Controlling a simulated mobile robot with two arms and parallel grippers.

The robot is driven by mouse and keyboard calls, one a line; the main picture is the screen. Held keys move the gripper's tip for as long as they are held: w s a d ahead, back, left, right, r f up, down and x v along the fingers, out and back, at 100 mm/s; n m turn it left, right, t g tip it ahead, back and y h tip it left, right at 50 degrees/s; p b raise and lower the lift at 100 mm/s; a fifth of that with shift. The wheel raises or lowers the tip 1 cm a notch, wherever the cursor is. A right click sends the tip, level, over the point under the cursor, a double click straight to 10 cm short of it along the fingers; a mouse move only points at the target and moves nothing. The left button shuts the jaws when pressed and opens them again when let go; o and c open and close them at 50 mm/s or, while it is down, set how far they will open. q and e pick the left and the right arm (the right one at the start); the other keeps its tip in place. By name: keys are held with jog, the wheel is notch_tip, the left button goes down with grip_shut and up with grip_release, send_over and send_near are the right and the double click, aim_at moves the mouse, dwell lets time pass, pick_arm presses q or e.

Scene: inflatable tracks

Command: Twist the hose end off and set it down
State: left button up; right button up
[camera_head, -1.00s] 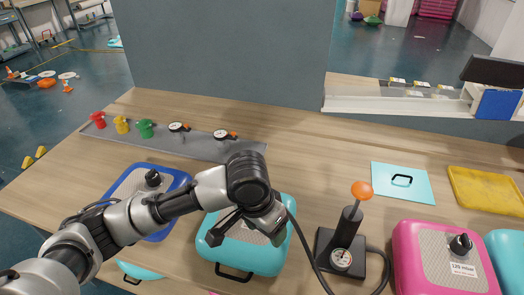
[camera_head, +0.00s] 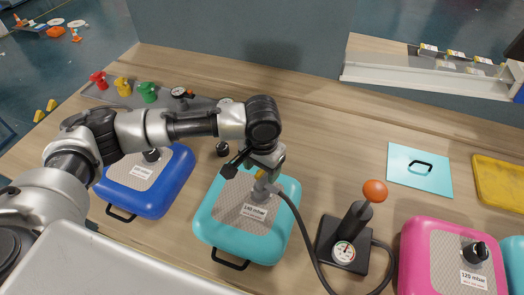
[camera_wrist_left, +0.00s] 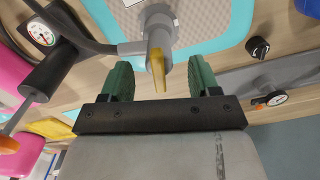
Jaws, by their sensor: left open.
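The hose end is a grey fitting with a yellow piece (camera_wrist_left: 157,55), seen in the left wrist view between my fingers. In the head view it (camera_head: 262,183) stands on the teal box (camera_head: 285,222), near its far side. A black hose (camera_head: 303,228) runs from it to the pump (camera_head: 346,238). My left gripper (camera_head: 252,168) is at the hose end. In the left wrist view its green-padded fingers (camera_wrist_left: 160,82) are open on either side, with gaps to the fitting. My right gripper is not in view.
A loose black cap (camera_head: 222,149) lies on the table behind the teal box. A blue box (camera_head: 165,190) stands left, a pink box (camera_head: 418,265) right. Bare table lies behind the pump.

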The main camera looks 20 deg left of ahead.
pick_arm(q)
notch_tip(320, 180, down, 2)
jog(key=shift+f, duration=0.35)
jog(key=shift+s+f, duration=0.1)
jog(key=shift+f, duration=0.05)
jog(key=c, duration=1.1)
jog(key=shift+o, duration=0.2)
jog(key=shift+m+p, duration=1.4)
jog(key=shift+m, duration=1.2)
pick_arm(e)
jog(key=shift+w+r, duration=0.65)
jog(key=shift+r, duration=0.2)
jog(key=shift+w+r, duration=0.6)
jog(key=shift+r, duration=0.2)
